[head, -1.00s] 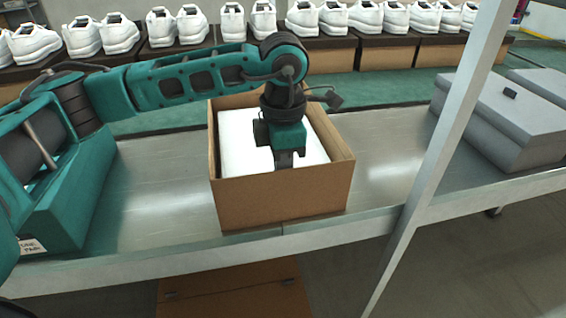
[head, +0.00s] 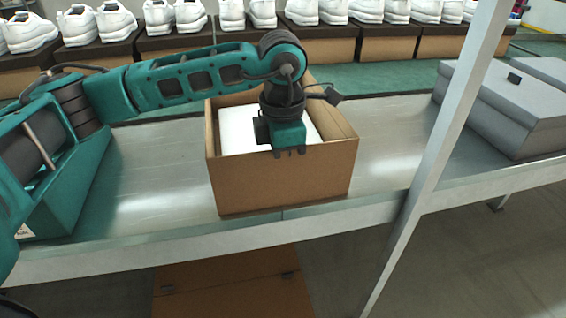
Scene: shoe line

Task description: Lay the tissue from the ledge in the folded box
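The folded box (head: 283,180) is an open brown cardboard box standing upright on the metal bench. The white tissue (head: 238,128) is inside it, a flat sheet or pad below the rim. Its right and front parts are partly hidden by my arm and the box's front wall. My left gripper (head: 289,153) points down over the box near the front wall. Its two fingertips are apart, with nothing visible between them. My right gripper is out of view.
Grey lidded boxes (head: 505,105) stand at right, behind a slanted metal post (head: 440,150). White shoes (head: 302,10) on brown boxes line the back. A brown cardboard panel (head: 230,290) lies below the front edge.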

